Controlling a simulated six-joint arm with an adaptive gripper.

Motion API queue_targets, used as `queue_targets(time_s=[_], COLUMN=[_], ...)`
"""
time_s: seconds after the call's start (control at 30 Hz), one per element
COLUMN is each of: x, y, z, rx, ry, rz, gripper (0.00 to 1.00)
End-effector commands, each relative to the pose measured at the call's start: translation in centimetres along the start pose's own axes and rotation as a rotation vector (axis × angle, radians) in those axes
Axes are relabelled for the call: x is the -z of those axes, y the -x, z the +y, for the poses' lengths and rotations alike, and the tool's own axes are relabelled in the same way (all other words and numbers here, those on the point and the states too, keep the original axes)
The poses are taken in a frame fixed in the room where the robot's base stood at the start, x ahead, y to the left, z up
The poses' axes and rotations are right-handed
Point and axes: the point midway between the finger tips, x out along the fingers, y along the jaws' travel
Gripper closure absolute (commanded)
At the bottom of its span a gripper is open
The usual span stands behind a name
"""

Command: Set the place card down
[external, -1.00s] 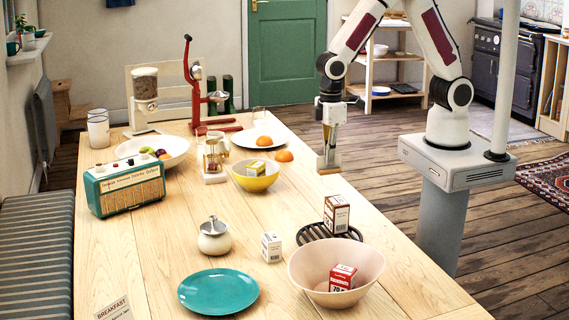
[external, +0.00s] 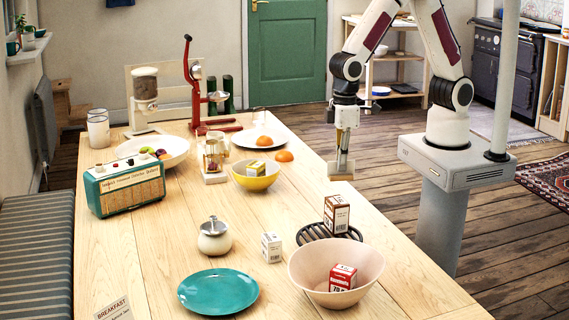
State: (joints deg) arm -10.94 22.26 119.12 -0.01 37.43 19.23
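My gripper (external: 342,163) hangs pointing down near the right edge of the table, high up and left of my base. Its fingers are close together on a small, pale tan, flat piece (external: 340,177), which looks like the place card; no writing on it can be made out. The piece is off the table, and floor shows behind it. A separate card printed "BREAKFAST" (external: 114,308) stands at the near left corner of the table, partly cut off by the frame.
The wooden table (external: 190,232) holds a yellow bowl (external: 256,182), a plate with oranges (external: 259,145), a black rack with a box (external: 336,213), a pink bowl (external: 310,275), a teal plate (external: 218,291) and a radio (external: 124,185). Bare wood lies between the yellow bowl and the rack.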

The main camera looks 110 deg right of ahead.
Motion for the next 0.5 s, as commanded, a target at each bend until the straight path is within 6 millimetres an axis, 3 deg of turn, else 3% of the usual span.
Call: queue_targets(time_s=[0.5], x=[-0.9], y=[0.6], z=[-2.5], rx=[0.000], ry=[-0.390], rz=[-0.002], gripper=[1.00])
